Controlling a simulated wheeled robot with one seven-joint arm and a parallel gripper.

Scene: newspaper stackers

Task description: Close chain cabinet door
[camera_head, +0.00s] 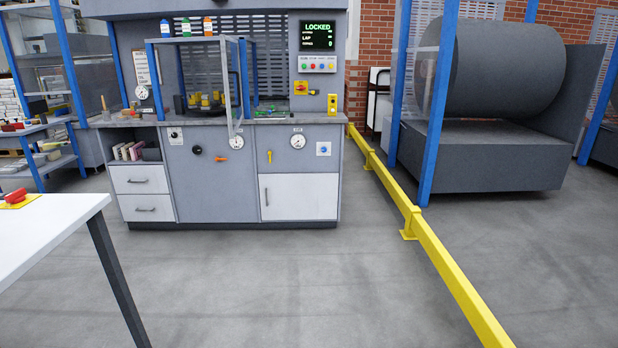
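A grey workstation (222,180) stands across the floor in the head view. At its lower right is a white cabinet door (300,198) with a dark upright handle near its left edge. This door looks flush with the front, though a small gap would not show from here. No label names a chain cabinet, so I cannot tell for sure that this is the door. Above the counter, a clear framed guard panel (232,88) stands swung out from the enclosure towards me. My gripper is not in view.
A white table (45,235) with a red button (15,197) is near on the left. A yellow rail (425,240) runs along the floor at right, before a large grey roller (505,70). Two white drawers (143,179) are at the workstation's lower left. The floor between is clear.

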